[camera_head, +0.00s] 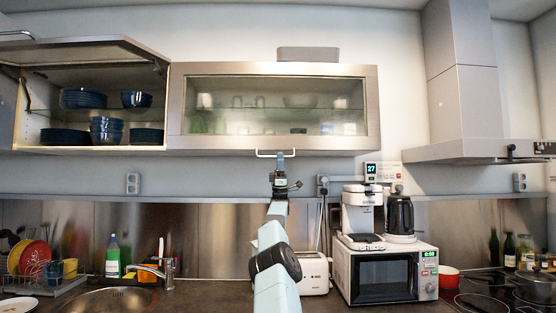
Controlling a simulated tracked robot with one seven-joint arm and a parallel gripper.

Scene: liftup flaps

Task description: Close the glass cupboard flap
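The glass cupboard flap (372,112) is a metal-framed glass panel on the middle wall cupboard. It hangs down over the cupboard front, and glasses and bowls show dimly through it. I cannot tell whether it is fully shut or stands slightly out at the bottom. Its bar handle (262,155) is at the middle of the lower edge. My gripper (279,162) points up at the right part of the handle, just below the flap's lower edge. Whether it touches the handle is unclear. Its fingers are too small and dark to tell if they are open or shut.
The left cupboard's flap (85,46) is raised, showing blue dishes (83,98). A range hood (465,148) is at right. Below stand a coffee maker (362,212), kettle (399,216), microwave (385,275) and toaster (315,272). The wall just below the middle cupboard is mostly clear.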

